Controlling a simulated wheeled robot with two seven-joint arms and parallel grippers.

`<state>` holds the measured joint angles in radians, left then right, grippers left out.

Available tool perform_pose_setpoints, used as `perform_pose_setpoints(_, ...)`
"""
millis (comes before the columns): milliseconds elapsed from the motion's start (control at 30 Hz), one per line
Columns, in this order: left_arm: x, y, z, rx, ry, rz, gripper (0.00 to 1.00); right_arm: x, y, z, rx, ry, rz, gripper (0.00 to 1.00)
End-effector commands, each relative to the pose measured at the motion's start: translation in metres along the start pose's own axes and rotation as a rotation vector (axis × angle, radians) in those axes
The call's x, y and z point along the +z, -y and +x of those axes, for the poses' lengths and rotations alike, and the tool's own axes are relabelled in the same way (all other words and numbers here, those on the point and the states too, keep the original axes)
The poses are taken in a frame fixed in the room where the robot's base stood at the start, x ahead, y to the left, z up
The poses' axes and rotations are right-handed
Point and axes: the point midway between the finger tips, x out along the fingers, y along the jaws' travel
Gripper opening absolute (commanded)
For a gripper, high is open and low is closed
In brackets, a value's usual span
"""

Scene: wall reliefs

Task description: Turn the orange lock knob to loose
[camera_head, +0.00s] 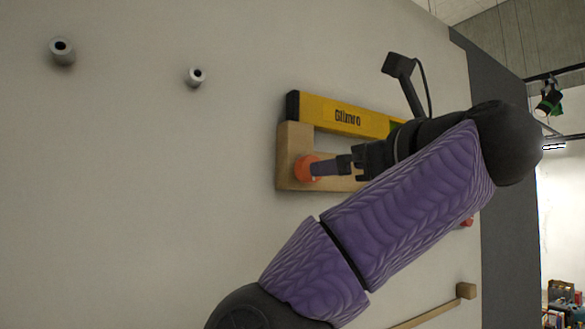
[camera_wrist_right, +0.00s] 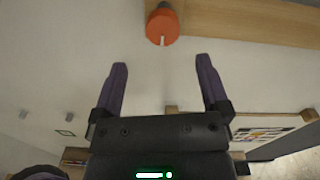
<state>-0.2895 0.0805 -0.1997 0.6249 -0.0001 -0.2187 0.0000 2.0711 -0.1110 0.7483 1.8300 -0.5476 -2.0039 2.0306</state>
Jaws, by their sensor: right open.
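The orange lock knob (camera_head: 304,168) sits on the lower left corner of a wooden frame (camera_head: 286,150) on the wall. In the right wrist view the knob (camera_wrist_right: 162,27) is a round orange disc with a short pale mark at its lower edge. My right gripper (camera_head: 318,169) is at the knob in the head view and partly covers it. In the wrist view my right gripper (camera_wrist_right: 160,62) is open, its two purple fingers apart, with the knob beyond the tips and between their lines. Nothing is between the fingers. My left gripper is not in view.
A yellow level (camera_head: 345,115) with dark lettering lies along the top of the wooden frame. Two grey pegs (camera_head: 62,51) (camera_head: 195,77) stick out of the wall at the upper left. A wooden rail (camera_head: 465,291) is lower right.

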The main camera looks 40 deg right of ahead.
Motion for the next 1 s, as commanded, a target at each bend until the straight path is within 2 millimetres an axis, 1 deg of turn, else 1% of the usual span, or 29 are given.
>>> perform_pose_setpoints(33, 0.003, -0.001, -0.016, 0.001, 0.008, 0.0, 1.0, 0.006, 0.002, 0.009, -0.005, -0.008, -0.001, 0.96)
perform_pose_setpoints(100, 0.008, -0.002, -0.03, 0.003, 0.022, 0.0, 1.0, 0.007, 0.001, 0.023, -0.001, -0.01, -0.006, 0.96)
perform_pose_setpoints(200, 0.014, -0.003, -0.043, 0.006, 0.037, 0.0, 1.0, 0.006, 0.0, 0.052, 0.003, -0.01, -0.006, 0.96)
perform_pose_setpoints(267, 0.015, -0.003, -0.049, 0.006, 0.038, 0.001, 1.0, 0.005, 0.0, 0.065, 0.003, -0.009, -0.006, 0.96)
perform_pose_setpoints(300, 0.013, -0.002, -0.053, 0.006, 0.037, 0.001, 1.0, 0.004, -0.001, 0.072, 0.004, -0.008, -0.005, 0.96)
perform_pose_setpoints(400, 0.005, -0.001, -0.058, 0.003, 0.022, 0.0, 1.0, 0.003, 0.0, 0.085, 0.001, -0.006, -0.007, 0.96)
perform_pose_setpoints(500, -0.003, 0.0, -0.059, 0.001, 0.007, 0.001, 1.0, 0.001, 0.0, 0.092, 0.0, -0.005, -0.006, 0.96)
perform_pose_setpoints(767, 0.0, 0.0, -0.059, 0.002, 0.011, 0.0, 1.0, -0.001, -0.001, 0.093, 0.0, -0.004, -0.006, 0.96)
perform_pose_setpoints(800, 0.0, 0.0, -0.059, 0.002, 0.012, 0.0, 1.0, -0.001, -0.001, 0.093, 0.0, -0.004, -0.007, 0.87)
perform_pose_setpoints(967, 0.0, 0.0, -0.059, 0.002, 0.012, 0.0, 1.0, -0.001, -0.001, 0.093, -0.001, -0.004, -0.007, 0.54)
perform_pose_setpoints(1000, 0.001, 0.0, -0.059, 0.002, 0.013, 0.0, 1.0, -0.001, -0.001, 0.093, -0.001, -0.004, -0.007, 0.45)
